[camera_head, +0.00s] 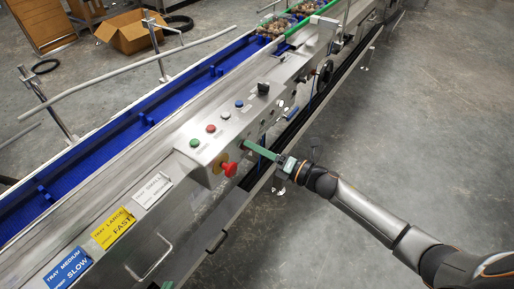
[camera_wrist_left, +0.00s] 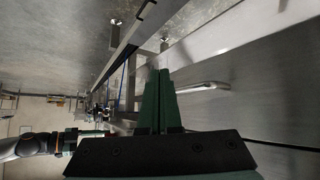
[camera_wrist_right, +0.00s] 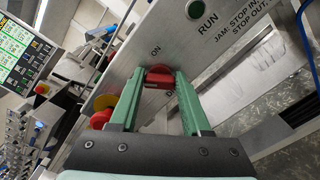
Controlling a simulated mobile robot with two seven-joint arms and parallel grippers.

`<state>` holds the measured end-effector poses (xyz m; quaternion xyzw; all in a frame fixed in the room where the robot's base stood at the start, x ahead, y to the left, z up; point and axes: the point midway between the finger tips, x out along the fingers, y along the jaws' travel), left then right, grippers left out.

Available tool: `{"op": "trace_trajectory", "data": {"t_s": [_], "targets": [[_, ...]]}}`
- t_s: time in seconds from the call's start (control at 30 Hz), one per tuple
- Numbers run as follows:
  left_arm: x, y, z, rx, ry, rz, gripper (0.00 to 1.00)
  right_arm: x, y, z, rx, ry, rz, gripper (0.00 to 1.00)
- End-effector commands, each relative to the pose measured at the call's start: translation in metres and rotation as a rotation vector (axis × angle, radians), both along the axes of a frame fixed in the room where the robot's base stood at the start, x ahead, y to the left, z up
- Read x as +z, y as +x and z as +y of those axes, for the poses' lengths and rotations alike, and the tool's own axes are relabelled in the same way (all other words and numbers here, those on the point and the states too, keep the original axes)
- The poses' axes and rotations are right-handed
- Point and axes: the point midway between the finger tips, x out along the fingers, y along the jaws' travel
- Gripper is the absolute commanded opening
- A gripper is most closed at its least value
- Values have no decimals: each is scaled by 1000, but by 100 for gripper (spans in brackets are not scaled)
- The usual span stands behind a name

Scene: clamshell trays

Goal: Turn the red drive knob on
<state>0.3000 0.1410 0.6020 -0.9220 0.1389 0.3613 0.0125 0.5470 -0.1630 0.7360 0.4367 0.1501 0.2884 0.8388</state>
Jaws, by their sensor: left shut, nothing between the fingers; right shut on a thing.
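The red drive knob (camera_wrist_right: 159,78) sits on the steel panel below the word ON in the right wrist view. My right gripper (camera_wrist_right: 158,82) is shut on it, one green finger on each side. In the head view my right gripper (camera_head: 247,145) reaches the panel's side face from the right, and the knob is hidden there. My left gripper (camera_wrist_left: 158,75) is shut and empty, its fingers together in the left wrist view, beside the machine's steel side. Only a bit of green of it (camera_head: 167,285) shows at the head view's bottom edge.
A red emergency button (camera_head: 229,169) on a yellow base is close to my right gripper. Green, red and blue buttons (camera_head: 239,104) and a black knob (camera_head: 263,88) are on the panel top. A steel handle (camera_head: 150,258) sticks out lower left. The floor at right is clear.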

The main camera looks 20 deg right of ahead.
Motion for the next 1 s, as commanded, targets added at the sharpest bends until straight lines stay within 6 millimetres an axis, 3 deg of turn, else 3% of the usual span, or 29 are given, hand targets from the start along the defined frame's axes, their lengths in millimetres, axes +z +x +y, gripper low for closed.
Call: {"op": "trace_trajectory", "data": {"t_s": [0.27,0.67,1.0], "targets": [[0,0,0,0,0,1,0,0,0,0,0,0,0,0],[3,0,-1,-1,-1,0,0,0,0,0,1,42,34,0],[11,-1,-2,-2,-3,3,0,0,0,0,0,236,186,0]]}}
